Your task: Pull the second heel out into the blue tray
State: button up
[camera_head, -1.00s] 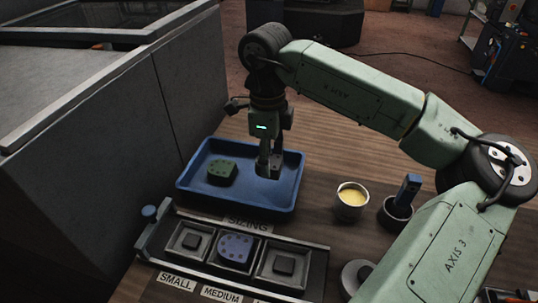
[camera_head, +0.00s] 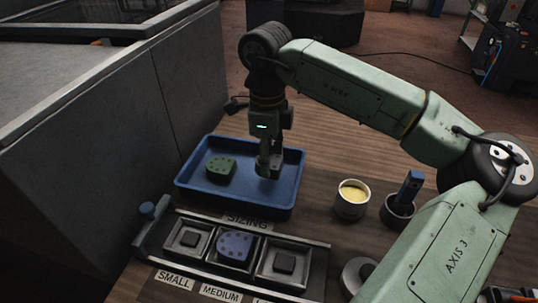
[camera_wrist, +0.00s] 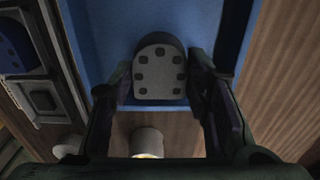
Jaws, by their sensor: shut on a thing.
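My gripper (camera_head: 269,168) points down over the right part of the blue tray (camera_head: 240,205). It is shut on a grey heel (camera_wrist: 160,68), which has several dark holes in its face and a rounded end. The wrist view shows a finger on each side of this heel, with the blue tray floor behind it. Whether the heel touches the tray floor is hard to tell. A green heel (camera_head: 221,168) lies in the left part of the tray. A blue-violet heel (camera_head: 236,246) sits in the middle pocket, above the MEDIUM label.
The sizing fixture (camera_head: 321,262) stands in front of the tray, with small dark blocks in its outer pockets. A cup with yellow contents (camera_head: 352,199) and a dark pot holding a blue-handled tool (camera_head: 399,208) stand to the right. A grey wall (camera_head: 100,150) rises at left.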

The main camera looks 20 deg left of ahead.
jog(key=shift+f+b, duration=1.75)
jog(key=shift+f, duration=0.3)
jog(key=o, duration=1.2)
jog(key=shift+o, duration=0.5)
jog(key=shift+o, duration=0.8)
jog(key=shift+r, duration=0.2)
jog(key=shift+r+p, duration=2.1)
jog(key=shift+r, duration=1.25)
